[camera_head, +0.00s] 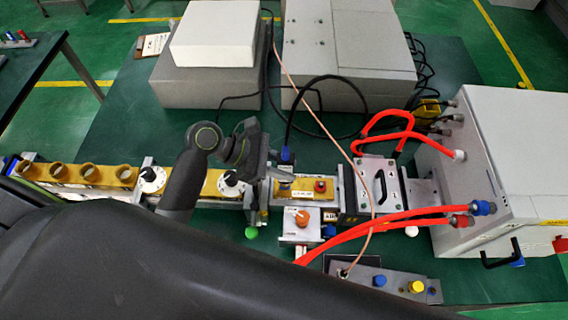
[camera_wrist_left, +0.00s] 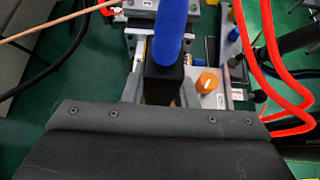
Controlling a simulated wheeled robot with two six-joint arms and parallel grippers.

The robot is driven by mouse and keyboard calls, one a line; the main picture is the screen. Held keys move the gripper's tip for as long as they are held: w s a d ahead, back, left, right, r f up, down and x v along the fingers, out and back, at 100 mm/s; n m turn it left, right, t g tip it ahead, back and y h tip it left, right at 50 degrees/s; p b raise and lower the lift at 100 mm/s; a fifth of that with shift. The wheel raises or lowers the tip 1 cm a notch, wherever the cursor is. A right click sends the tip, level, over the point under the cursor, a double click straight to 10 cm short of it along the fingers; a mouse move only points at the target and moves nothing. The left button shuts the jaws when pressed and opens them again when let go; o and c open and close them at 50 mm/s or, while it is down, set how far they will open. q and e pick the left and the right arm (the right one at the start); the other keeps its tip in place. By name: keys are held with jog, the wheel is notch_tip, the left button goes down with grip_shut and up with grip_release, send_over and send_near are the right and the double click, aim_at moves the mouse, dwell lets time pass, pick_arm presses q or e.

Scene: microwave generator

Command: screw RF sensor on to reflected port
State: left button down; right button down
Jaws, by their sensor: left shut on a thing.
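The RF sensor, a blue rounded part (camera_wrist_left: 172,30) on a black block (camera_wrist_left: 163,82), is between the fingers of my left gripper (camera_wrist_left: 162,90) in the left wrist view. In the head view the left gripper (camera_head: 268,168) is shut on it, and the sensor's blue part (camera_head: 285,154) shows at the fingertips with a black cable rising from it. The sensor is over the yellow waveguide section (camera_head: 304,190) with a red knob. The reflected port cannot be told apart; the gripper and sensor hide that area. Whether the sensor touches a port is unclear. My right gripper is out of view.
The waveguide line, with round dials (camera_head: 151,180) and open yellow tubes (camera_head: 58,172), runs left. A block with an orange knob (camera_head: 300,217) stands in front. Red hoses (camera_head: 385,226) and a grey cabinet (camera_head: 512,150) are right. Grey boxes (camera_head: 348,55) stand behind. Cables cross overhead.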

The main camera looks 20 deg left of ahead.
pick_arm(q)
jog(key=c, duration=1.1)
grip_release()
jog(key=shift+f, duration=0.1)
jog(key=shift+a, duration=0.15)
jog(key=shift+b+v, duration=0.35)
jog(key=shift+v, duration=8.25)
